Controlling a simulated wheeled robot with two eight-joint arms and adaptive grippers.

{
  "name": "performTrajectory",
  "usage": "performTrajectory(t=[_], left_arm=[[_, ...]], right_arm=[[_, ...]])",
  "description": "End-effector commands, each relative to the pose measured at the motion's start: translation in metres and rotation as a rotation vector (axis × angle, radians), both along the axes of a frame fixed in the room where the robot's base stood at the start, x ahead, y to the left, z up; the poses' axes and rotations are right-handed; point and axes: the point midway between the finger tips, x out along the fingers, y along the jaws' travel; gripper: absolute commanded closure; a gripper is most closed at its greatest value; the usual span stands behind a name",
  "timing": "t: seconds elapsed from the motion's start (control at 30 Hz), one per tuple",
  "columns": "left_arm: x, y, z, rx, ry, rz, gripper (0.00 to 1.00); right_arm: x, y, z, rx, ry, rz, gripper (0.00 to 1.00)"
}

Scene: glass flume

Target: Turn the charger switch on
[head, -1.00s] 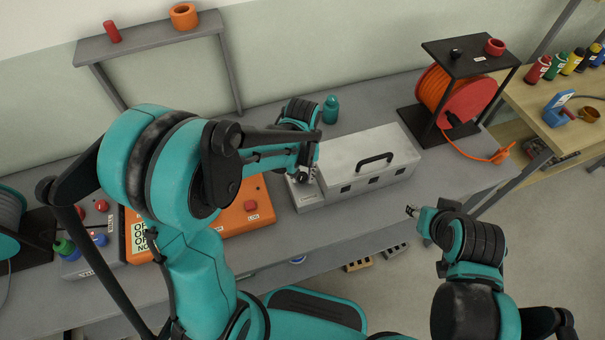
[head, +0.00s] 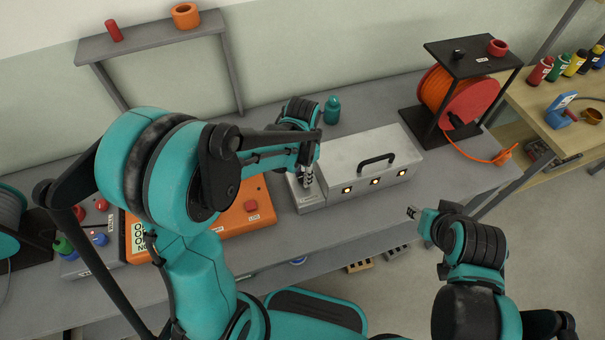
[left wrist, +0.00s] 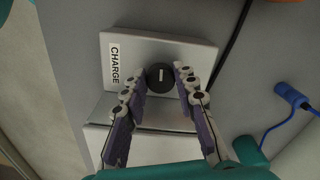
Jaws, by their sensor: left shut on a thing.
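The charger is a pale grey metal box (head: 345,165) with a black handle on its lid and a low panel (head: 310,203) at its left end. In the left wrist view the panel bears a CHARGE label (left wrist: 115,64) and a round black switch knob (left wrist: 160,84) with a white line along the picture's vertical. My left gripper (left wrist: 160,72) is shut on the knob, one finger at each side. In the head view my left gripper (head: 307,180) largely hides the knob. Lamps (head: 375,181) on the box front glow. My right gripper (head: 412,212) hangs free off the bench's front edge, its jaws too small to judge.
An orange panel (head: 235,215) with a red button lies left of the charger. A teal bottle (head: 332,108) stands behind it. A red-orange cable reel (head: 462,100) stands at the right. The grey bench top (head: 420,180) is clear right of the charger.

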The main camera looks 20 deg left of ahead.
Motion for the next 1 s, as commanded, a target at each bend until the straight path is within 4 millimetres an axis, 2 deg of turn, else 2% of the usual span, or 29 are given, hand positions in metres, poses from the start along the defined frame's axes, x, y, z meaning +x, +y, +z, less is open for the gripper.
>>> performTrajectory(t=[0.3,0.77,0.8,1.0], left_arm=[[0.0002,0.0003,0.0001,0.0,0.0,-0.089,1.0],[0.0003,0.0004,0.0001,0.0,0.0,-0.101,1.0],[0.0003,0.0004,0.0001,0.0,0.0,-0.101,0.64],[0.0003,0.0004,0.0001,0.0,0.0,-0.1,0.63]], right_arm=[[0.0,0.0,-0.0004,0.0,0.0,0.0,0.6],[0.0,0.0,-0.0004,0.0,0.0,0.0,0.6],[0.0,0.0,-0.0004,0.0,0.0,0.0,0.6],[0.0,0.0,-0.0004,0.0,0.0,0.0,0.6]])
